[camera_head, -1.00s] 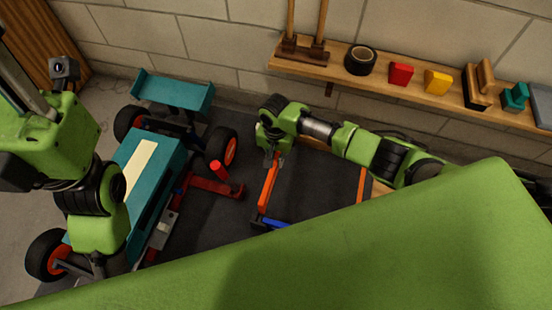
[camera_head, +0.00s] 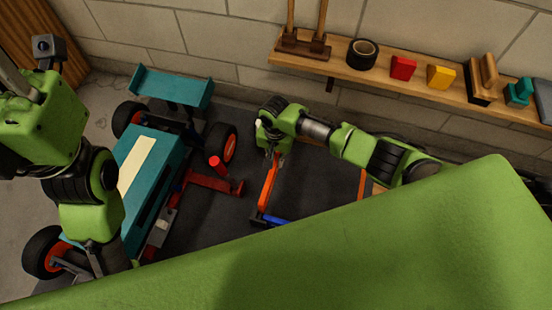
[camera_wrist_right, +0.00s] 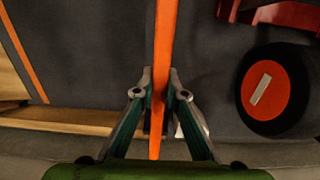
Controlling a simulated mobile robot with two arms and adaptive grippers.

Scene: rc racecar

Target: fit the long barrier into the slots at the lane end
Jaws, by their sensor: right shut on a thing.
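The long orange barrier (camera_head: 268,186) stands on edge over the dark mat, left of the middle of the head view. My right gripper (camera_head: 274,156) is shut on its far end. In the right wrist view the barrier (camera_wrist_right: 164,45) runs straight up the picture between the two fingertips (camera_wrist_right: 160,92). Its near end in the head view is close to a blue piece (camera_head: 275,221) and a small dark part. I cannot make out the slots or whether the barrier touches them. My left gripper (camera_head: 108,258) hangs over the racecar's side, its fingertips partly hidden.
The teal racecar (camera_head: 150,185) stands left of the barrier, its rear wheel (camera_head: 223,147) close to my right gripper. An orange strip (camera_head: 362,185) edges the mat. A wall shelf (camera_head: 430,95) holds tape and blocks.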

